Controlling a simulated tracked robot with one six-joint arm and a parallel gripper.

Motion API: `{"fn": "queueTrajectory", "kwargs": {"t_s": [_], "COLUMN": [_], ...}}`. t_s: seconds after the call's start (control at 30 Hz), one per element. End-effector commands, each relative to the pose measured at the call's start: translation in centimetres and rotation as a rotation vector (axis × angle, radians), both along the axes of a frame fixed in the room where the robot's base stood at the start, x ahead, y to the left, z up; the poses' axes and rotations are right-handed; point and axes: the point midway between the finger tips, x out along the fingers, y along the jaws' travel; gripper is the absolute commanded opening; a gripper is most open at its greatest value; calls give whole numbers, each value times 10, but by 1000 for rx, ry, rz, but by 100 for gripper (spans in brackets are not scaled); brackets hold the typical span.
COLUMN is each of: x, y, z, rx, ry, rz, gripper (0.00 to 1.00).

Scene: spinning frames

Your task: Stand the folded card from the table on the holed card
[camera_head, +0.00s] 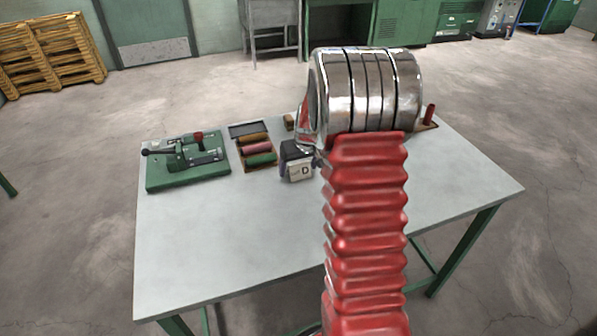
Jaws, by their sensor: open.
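A small pale piece marked "D" (300,171) shows near the middle of the table; it may be the folded card, but its fold is too small to make out. The dark end of my gripper (294,152) is right behind and above it in the picture. My gripper is open. I cannot tell whether its fingers touch the pale piece or stand around it. I cannot make out the holed card; my arm covers much of the table's middle and right.
The grey table (230,240) has clear room at its front and right. A green base with a lever device (187,160) stands at the left. A tray of colored rolls (256,150) lies beside it. A red peg (429,114) stands on a brown board (427,126) at the back right.

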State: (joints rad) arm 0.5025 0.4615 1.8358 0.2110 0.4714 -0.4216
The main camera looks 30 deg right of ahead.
Motion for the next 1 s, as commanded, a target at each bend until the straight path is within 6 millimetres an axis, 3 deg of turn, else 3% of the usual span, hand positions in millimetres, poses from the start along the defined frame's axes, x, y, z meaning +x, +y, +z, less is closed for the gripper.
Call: {"fn": "queueTrajectory", "kwargs": {"t_s": [0.5,1.0], "x": [0,0], "y": [0,-1], "z": [0,0], "rx": [0,0], "ry": [0,0], "rz": [-1,-1], "gripper": [77,41]}}
